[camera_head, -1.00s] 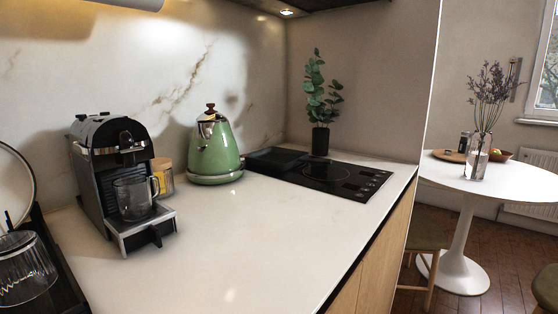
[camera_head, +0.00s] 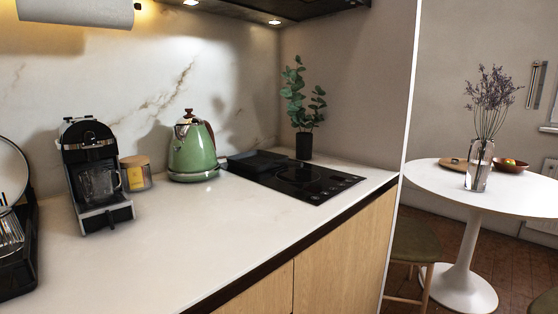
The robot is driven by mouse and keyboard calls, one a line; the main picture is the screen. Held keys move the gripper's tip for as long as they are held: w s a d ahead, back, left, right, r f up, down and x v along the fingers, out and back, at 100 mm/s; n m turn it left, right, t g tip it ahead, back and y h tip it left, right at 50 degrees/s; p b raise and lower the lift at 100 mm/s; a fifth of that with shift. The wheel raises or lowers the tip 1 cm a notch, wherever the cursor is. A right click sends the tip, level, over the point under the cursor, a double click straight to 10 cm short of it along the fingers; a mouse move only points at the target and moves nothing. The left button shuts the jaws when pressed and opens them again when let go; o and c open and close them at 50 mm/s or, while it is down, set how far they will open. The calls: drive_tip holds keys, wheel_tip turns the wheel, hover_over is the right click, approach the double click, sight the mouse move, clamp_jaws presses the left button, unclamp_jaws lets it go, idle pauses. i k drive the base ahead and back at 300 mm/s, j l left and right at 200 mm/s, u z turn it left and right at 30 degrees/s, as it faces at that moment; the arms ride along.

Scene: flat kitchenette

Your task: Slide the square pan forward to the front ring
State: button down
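The black square pan (camera_head: 257,161) sits at the back left of the black cooktop (camera_head: 322,190), close to the wall. It is dark on dark, so its handle cannot be made out. The front ring (camera_head: 300,174) shows as a faint circle on the bare glass, to the right of the pan and nearer the counter's front edge. My gripper is not in view.
A green kettle (camera_head: 192,148) stands just left of the pan. A plant in a black pot (camera_head: 304,146) stands behind the cooktop. A coffee machine (camera_head: 92,172) and a yellow jar (camera_head: 136,173) are further left. The counter front (camera_head: 200,245) is clear.

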sight(257, 160)
drive_tip(key=i+l+u, duration=0.1)
drive_tip(key=l, duration=0.2)
drive_tip(key=i+l, duration=0.2)
drive_tip(key=l, duration=0.15)
drive_tip(key=i+l+u, duration=0.15)
drive_tip(key=l, duration=0.2)
drive_tip(key=i+l+u, duration=0.1)
drive_tip(key=l, duration=0.2)
drive_tip(key=i+l, duration=0.1)
drive_tip(key=l, duration=0.3)
drive_tip(key=i+l+u, duration=0.2)
drive_tip(key=i+l, duration=0.2)
drive_tip(key=i, duration=0.3)
drive_tip(key=i+l+u, duration=0.25)
drive_tip(key=i+l, duration=0.25)
drive_tip(key=i, duration=0.15)
